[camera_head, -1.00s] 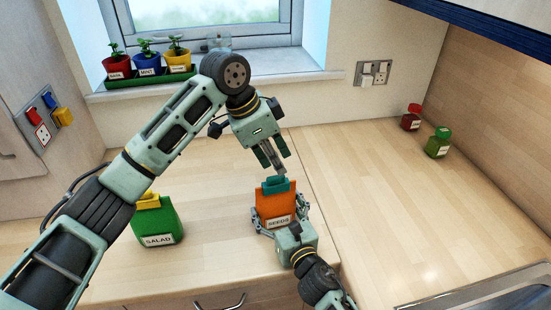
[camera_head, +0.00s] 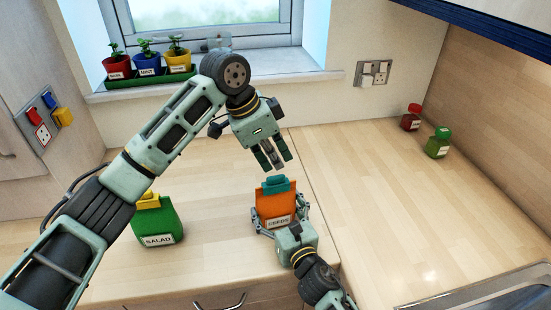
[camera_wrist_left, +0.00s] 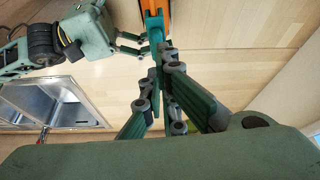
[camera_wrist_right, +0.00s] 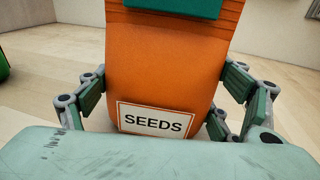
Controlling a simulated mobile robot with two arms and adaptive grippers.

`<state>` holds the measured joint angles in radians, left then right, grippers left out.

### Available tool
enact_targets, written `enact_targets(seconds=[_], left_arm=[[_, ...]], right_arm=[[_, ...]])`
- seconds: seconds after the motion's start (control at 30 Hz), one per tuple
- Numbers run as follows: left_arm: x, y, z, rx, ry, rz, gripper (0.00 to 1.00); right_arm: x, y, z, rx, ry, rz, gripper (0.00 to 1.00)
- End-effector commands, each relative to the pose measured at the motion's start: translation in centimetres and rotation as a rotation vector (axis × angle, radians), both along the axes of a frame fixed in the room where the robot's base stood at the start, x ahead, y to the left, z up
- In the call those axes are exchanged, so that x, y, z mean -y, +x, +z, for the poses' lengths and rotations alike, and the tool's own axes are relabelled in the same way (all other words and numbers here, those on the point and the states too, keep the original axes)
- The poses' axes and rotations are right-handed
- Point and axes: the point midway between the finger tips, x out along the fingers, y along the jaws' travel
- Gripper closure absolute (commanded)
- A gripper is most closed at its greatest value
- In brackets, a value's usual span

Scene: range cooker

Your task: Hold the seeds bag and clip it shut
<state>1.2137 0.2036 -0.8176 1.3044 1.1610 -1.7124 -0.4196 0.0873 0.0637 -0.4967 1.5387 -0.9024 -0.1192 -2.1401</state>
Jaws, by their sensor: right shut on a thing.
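The orange seeds bag (camera_head: 275,207) stands on the worktop with its white SEEDS label facing front. It fills the middle of the right wrist view (camera_wrist_right: 165,70). A teal clip (camera_head: 277,185) sits across the top of the bag, and also shows in the left wrist view (camera_wrist_left: 153,25). My right gripper (camera_head: 279,228) is shut on the bag, with a finger on each side low down.
A green salad bag (camera_head: 157,222) with a yellow clip stands to the left. Plant pots (camera_head: 147,62) sit on the windowsill. A sink edge (camera_head: 490,295) is at the lower right.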

Motion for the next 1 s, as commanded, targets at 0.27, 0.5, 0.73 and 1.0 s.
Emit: enact_targets(seconds=[0.27, 0.5, 0.73, 1.0], left_arm=[[0.0, 0.0, 0.0, 0.000, 0.000, 0.000, 1.00], [0.0, 0.0, -0.5, -0.001, 0.000, 0.000, 1.00], [0.0, 0.0, -1.2, -0.001, 0.001, 0.000, 1.00], [0.0, 0.0, -1.8, 0.000, 0.000, 0.000, 1.00]], right_arm=[[0.0, -0.1, -0.2, -0.005, 0.001, 0.000, 0.53], [0.0, -0.1, -0.2, -0.005, 0.001, 0.000, 0.53], [0.0, -0.1, -0.2, -0.005, 0.001, 0.000, 0.53], [0.0, -0.1, -0.2, -0.004, 0.002, 0.000, 0.53]])
